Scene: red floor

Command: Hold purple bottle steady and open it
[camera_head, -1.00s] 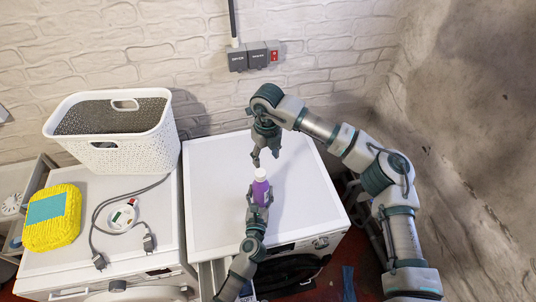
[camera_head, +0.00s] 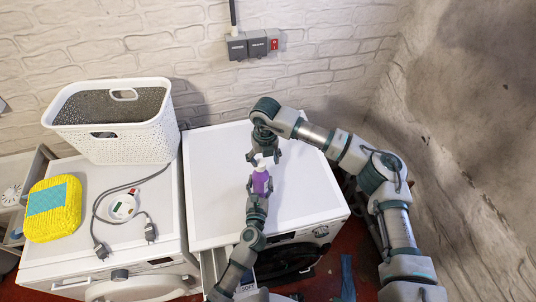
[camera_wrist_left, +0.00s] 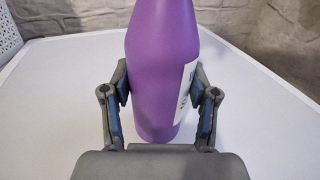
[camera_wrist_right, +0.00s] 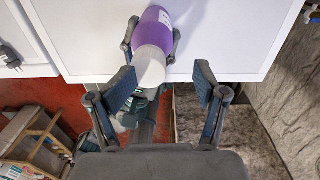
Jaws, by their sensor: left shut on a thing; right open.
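A purple bottle (camera_head: 261,182) with a white cap (camera_wrist_right: 151,67) stands upright at the front of the right-hand white machine top. My left gripper (camera_head: 260,187) is shut on the bottle's body from the front. The left wrist view shows the purple bottle (camera_wrist_left: 162,70) between both fingers, with part of a white label at its right; its cap is out of that view. My right gripper (camera_head: 264,158) points down just above the cap, fingers spread. In the right wrist view my right gripper (camera_wrist_right: 163,90) is open, with the cap between and beyond its fingertips.
The white machine top (camera_head: 215,190) is clear around the bottle. On the left machine stand a white basket (camera_head: 120,145), a yellow package (camera_head: 53,210) and a cable with a round white device (camera_head: 123,207). A wall socket (camera_head: 248,46) is at the back.

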